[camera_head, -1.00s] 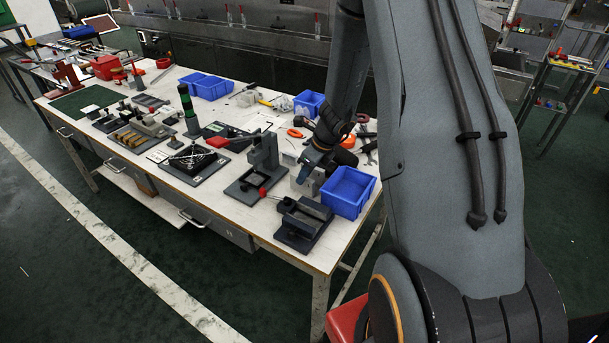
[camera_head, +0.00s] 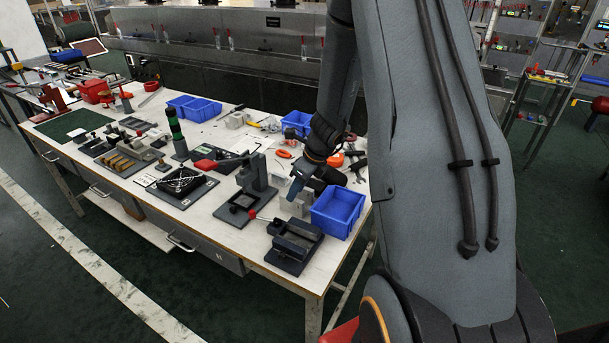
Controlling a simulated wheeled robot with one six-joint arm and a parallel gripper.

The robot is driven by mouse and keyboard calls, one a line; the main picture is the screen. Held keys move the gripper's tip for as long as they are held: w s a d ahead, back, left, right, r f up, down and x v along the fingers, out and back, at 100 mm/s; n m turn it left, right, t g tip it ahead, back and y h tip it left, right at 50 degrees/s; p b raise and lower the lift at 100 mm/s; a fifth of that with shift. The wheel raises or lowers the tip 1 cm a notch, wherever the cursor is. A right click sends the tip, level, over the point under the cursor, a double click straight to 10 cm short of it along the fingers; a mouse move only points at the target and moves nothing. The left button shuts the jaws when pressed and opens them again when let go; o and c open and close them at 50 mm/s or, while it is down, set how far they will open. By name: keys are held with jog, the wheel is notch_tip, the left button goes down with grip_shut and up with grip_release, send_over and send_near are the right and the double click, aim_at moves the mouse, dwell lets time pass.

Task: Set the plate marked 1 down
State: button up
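My gripper (camera_head: 297,188) is low over the right part of the workbench, just left of an open blue bin (camera_head: 338,211). It points down beside pale grey metal pieces (camera_head: 294,205); I cannot tell whether it touches them. The fingers are small and dark here, so I cannot tell whether they are open or hold anything. No plate with a readable 1 shows. My arm hides part of the bench's right side.
The workbench (camera_head: 225,232) carries a dark vise (camera_head: 293,246) in front, a grey press (camera_head: 253,180), a black fan-like fixture (camera_head: 181,181) and a green-topped post (camera_head: 176,130). Tools and another blue bin (camera_head: 297,122) lie behind. Green floor is clear in front.

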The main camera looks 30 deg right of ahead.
jog(key=v, duration=0.8)
jog(key=s+a+r+n, duration=0.1)
jog(key=s+a+n, duration=0.3)
jog(key=n, duration=0.5)
jog(key=s+a+r+n+g+h, duration=0.1)
jog(key=s+a+n, duration=0.3)
jog(key=s+n, duration=0.4)
jog(key=s+a+r+n+g+h, duration=0.1)
jog(key=s+a+r+n, duration=0.2)
jog(key=n, duration=0.9)
jog(key=s+a, duration=0.2)
jog(key=s, duration=0.1)
jog(key=shift+s, duration=0.25)
jog(key=shift+r, duration=0.1)
